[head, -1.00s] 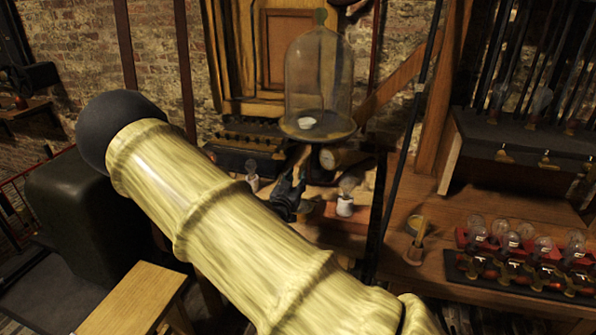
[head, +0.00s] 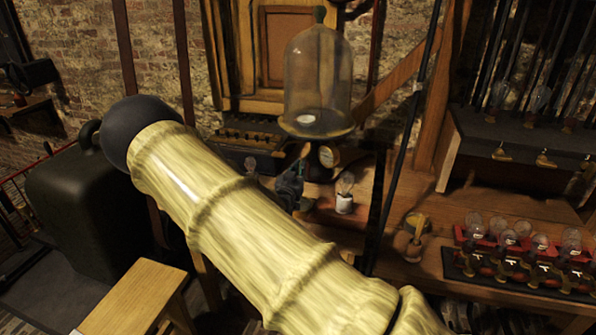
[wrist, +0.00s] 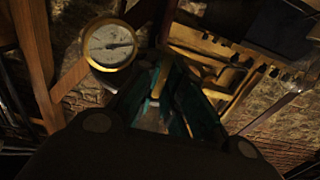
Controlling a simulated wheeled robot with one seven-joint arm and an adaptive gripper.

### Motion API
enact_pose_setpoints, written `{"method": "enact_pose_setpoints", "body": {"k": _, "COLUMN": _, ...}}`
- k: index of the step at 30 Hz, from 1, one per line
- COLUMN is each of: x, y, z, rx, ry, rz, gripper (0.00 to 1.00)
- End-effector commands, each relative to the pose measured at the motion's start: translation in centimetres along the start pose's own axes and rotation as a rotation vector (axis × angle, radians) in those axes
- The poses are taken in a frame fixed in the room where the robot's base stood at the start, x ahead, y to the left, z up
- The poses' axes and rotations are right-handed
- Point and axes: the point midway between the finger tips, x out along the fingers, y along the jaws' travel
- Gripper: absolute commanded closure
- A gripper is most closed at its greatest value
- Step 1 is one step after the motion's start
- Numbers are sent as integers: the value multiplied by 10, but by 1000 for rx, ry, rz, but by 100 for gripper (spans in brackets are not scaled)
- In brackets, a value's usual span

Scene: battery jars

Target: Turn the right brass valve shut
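My gripper (head: 290,186) is dark and small in the head view, just below the glass bell jar (head: 317,85), left of a small lamp in a white holder. In the wrist view its teal-padded fingers (wrist: 168,92) stand apart with a narrow gap, and I see nothing clearly held between them. I cannot make out the right brass valve; the area around the fingertips is dark and partly hidden.
The small lamp (head: 345,192) stands close to my gripper's right. A bench (head: 425,262) extends right, with a red rack of bulbs (head: 515,245). A dark shelf (head: 520,130) carries brass fittings. A wooden stool (head: 135,298) stands at lower left.

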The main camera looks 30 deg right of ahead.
Motion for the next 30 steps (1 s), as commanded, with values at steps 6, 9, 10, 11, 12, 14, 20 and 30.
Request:
{"method": "enact_pose_setpoints", "body": {"k": 6, "x": -1, "y": -1, "z": 1, "rx": 11, "ry": -1, "rz": 0, "gripper": 100}}
{"method": "enact_pose_setpoints", "body": {"k": 9, "x": 0, "y": 0, "z": 2, "rx": 33, "ry": -1, "rz": 0, "gripper": 100}}
{"method": "enact_pose_setpoints", "body": {"k": 10, "x": 0, "y": 0, "z": 2, "rx": 43, "ry": -1, "rz": 0, "gripper": 100}}
{"method": "enact_pose_setpoints", "body": {"k": 11, "x": 0, "y": 0, "z": 2, "rx": 55, "ry": 0, "rz": 0, "gripper": 100}}
{"method": "enact_pose_setpoints", "body": {"k": 12, "x": 0, "y": 0, "z": 2, "rx": 75, "ry": 0, "rz": 0, "gripper": 100}}
{"method": "enact_pose_setpoints", "body": {"k": 14, "x": 1, "y": 1, "z": 4, "rx": 109, "ry": -1, "rz": 1, "gripper": 100}}
{"method": "enact_pose_setpoints", "body": {"k": 20, "x": 1, "y": 2, "z": 5, "rx": 266, "ry": 1, "rz": 2, "gripper": 100}}
{"method": "enact_pose_setpoints", "body": {"k": 30, "x": 2, "y": 5, "z": 6, "rx": 589, "ry": 2, "rz": 3, "gripper": 100}}
